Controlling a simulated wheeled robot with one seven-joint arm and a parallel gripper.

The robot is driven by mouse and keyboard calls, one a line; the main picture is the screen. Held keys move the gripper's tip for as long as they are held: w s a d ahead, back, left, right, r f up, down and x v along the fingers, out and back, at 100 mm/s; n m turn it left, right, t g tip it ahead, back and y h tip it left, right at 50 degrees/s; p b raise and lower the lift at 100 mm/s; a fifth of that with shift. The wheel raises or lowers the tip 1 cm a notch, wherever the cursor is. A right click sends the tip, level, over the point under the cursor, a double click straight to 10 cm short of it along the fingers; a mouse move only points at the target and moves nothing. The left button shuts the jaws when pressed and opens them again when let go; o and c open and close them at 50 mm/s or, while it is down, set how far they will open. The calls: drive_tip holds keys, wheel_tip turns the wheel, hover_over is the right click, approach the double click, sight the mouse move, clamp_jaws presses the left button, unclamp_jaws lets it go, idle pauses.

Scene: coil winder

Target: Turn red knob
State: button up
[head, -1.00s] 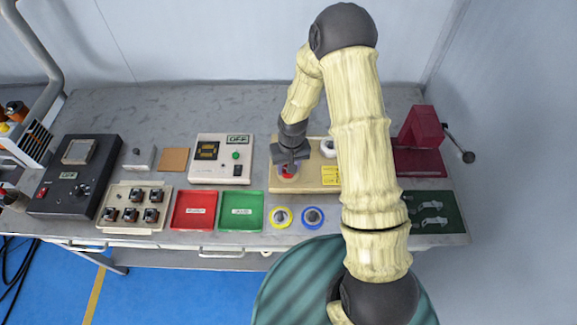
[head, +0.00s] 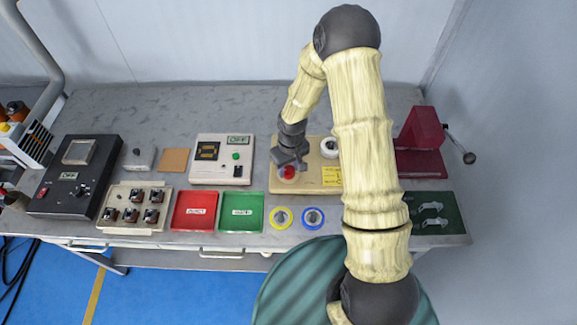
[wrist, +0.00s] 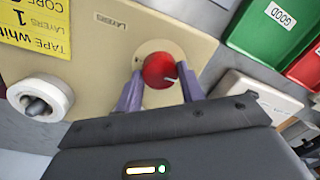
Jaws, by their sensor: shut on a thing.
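The red knob (wrist: 160,70) is round with a white pointer mark and sits on the beige panel (wrist: 200,35) near a "LAYERS" label. In the head view the red knob (head: 288,172) shows at the left part of the beige panel (head: 312,188), partly covered by my gripper. My gripper (wrist: 162,88) has its two purple fingers on either side of the knob, shut on it. In the head view my gripper (head: 290,160) reaches down over the knob from above.
Yellow and blue rings (head: 312,218) lie in front. A dark red press (head: 420,145) stands to the right.

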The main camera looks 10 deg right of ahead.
sight(292, 168)
drive_tip(key=o, duration=1)
drive_tip(key=shift+c, duration=0.2)
wheel_tip(292, 168, up, 17)
drive_tip(key=b, duration=0.1)
drive_tip(key=shift+w+d+r+b, duration=0.25)
drive_tip(key=shift+d+b, duration=0.1)
drive_tip(key=shift+d, duration=0.1)
drive_tip(key=s+d+r+m+t, duration=0.1)
drive_tip(key=s+d+r+m, duration=0.1)
drive_tip(key=s+d, duration=0.2)
drive_tip(key=s+d+r+m+t, duration=0.1)
drive_tip(key=s+d+m, duration=0.2)
drive_tip(key=s, duration=0.7)
drive_tip(key=shift+d+r+m+t+h, duration=0.3)
drive_tip(key=shift+d+r+t, duration=0.1)
drive_tip(key=shift+d, duration=0.25)
drive_tip(key=shift+s, duration=0.1)
